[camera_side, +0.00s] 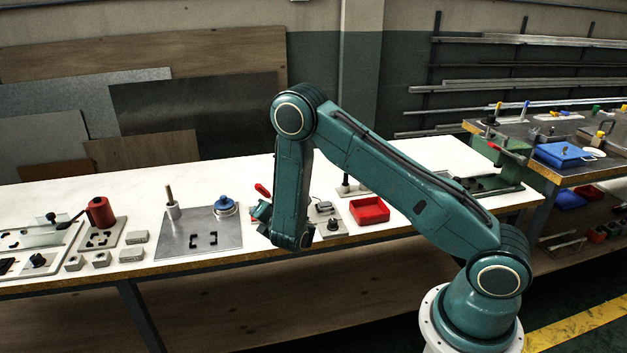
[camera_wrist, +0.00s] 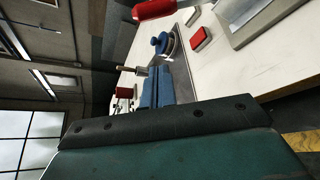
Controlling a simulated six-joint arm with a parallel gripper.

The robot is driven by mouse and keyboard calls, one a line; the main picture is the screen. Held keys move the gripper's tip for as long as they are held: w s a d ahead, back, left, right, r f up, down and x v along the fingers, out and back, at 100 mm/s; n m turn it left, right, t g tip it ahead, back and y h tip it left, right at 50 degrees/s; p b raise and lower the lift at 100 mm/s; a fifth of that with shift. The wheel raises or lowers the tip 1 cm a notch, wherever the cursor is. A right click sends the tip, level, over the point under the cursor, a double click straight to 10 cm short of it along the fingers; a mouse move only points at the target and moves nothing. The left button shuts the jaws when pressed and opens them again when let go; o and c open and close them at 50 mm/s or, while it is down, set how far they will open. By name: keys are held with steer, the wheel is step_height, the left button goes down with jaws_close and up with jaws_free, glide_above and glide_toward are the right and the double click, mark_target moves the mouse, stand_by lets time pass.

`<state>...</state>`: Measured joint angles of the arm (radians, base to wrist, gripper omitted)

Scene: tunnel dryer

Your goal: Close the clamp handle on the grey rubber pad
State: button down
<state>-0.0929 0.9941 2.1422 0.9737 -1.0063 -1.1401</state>
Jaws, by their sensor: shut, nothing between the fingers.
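The clamp's red handle (camera_side: 262,190) sticks up at a tilt just left of my forearm in the side view. A red handle (camera_wrist: 155,8) also shows at the top edge of the wrist view, cut off by the frame. The clamp's body and the grey rubber pad are mostly hidden behind my arm, so I cannot tell the pad's state. My gripper (camera_side: 257,211) is low over the bench, close below the handle in the picture. Its blue fingers (camera_wrist: 157,74) are together and empty in the wrist view. I cannot tell whether it touches the clamp.
Left of my gripper are a metal plate (camera_side: 177,241) with an upright post and a blue knob (camera_side: 225,203). A red tray (camera_side: 369,210) and a small block with a black knob (camera_side: 333,224) are to the right. Clear white bench lies behind.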

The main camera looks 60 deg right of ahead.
mark_target(263, 187)
steer(key=x, duration=0.7)
steer(key=shift+w+d+f, duration=0.1)
steer(key=shift+w, duration=0.1)
steer(key=shift+s+d+r, duration=0.5)
steer(key=shift+d+r, duration=0.15)
steer(key=shift+s+d+r, duration=0.45)
steer(key=shift+d+r, duration=0.15)
steer(key=shift+d, duration=0.05)
steer(key=shift+s+d+r+m, duration=0.25)
steer(key=shift+r+m, duration=0.1)
steer(key=shift+m, duration=0.05)
steer(key=shift+s+d+r+m+t, duration=0.7)
steer(key=shift+m+t, duration=0.2)
steer(key=shift+m, duration=0.2)
steer(key=shift+s+d, duration=0.1)
steer(key=shift+s, duration=0.05)
steer(key=shift+s+d+r+m+t, duration=0.15)
steer(key=shift+m+t, duration=0.25)
steer(key=shift+m, duration=0.2)
steer(key=shift+s+d+r+m+t, duration=0.1)
steer(key=shift+s+d+m+t, duration=0.25)
steer(key=shift+m, duration=0.45)
steer(key=shift+s+d+r, duration=0.15)
steer(key=shift+s+d, duration=0.15)
